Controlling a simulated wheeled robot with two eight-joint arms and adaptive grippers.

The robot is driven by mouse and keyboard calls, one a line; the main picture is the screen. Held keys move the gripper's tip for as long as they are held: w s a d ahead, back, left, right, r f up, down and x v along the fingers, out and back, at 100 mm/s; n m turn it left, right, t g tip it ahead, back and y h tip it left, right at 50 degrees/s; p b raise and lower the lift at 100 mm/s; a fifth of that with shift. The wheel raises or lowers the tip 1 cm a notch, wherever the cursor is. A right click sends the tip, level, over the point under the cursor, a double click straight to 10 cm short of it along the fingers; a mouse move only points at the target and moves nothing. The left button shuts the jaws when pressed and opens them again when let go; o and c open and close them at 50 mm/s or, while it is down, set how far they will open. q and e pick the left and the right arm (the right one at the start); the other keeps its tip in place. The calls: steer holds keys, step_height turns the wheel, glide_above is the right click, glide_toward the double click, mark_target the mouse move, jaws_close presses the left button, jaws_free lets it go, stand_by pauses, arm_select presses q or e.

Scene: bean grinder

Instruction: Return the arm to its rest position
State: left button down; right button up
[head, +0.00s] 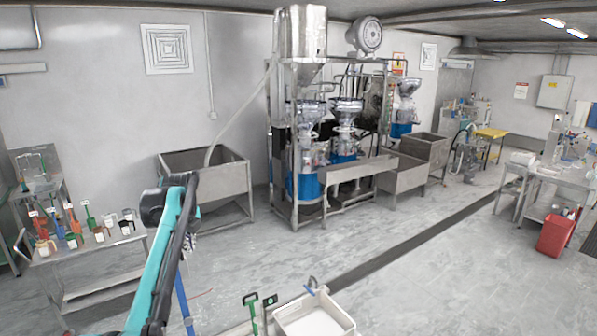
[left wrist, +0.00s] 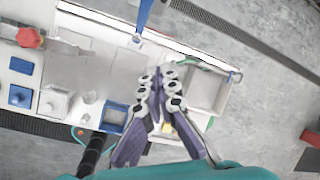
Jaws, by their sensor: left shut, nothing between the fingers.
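My left arm comes in from the bottom left of the head view, raised in front of the side table. Its gripper (head: 190,242) hangs small and dark below the wrist, partly hidden by the arm. In the left wrist view, the gripper (left wrist: 161,82) has its purple fingers together with nothing between them. A white worktop with trays lies below it; the gripper appears apart from it, though the height is hard to judge. My right gripper is not in view.
A metal table (head: 90,250) with several scoops and small containers stands at left. A steel bin (head: 215,180) and the grinder machine (head: 310,115) stand behind. A white tray (head: 313,318) lies at bottom centre. A red bucket (head: 556,236) is at right. The middle floor is clear.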

arm_select(q)
steer(key=s+d+f+n+t+b, duration=0.1)
steer(key=s+d+f+n+b, duration=0.45)
steer(key=s+f+b, duration=0.35)
steer(key=s+d+f+n+t+b, duration=0.1)
steer(key=s+d+f+n+b, duration=0.45)
steer(key=s+f+b, duration=0.4)
steer(key=s+d+f+n+h+b, duration=0.1)
steer(key=s+f+n+b, duration=0.4)
steer(key=s+f, duration=0.5)
steer(key=s+d+f+n+t+b, duration=0.1)
steer(key=s+d+f+n+b, duration=0.2)
steer(key=s+f+n+b, duration=0.3)
steer(key=s+f+b, duration=0.1)
steer(key=s+f, duration=0.4)
steer(key=f, duration=0.6)
steer(key=shift+s+d+n+h, duration=0.15)
steer(key=shift+d+n+h, duration=0.15)
steer(key=shift+h, duration=0.1)
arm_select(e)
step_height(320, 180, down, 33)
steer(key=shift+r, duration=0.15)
arm_select(q)
steer(key=shift+a+r, duration=0.1)
steer(key=shift+a, duration=0.05)
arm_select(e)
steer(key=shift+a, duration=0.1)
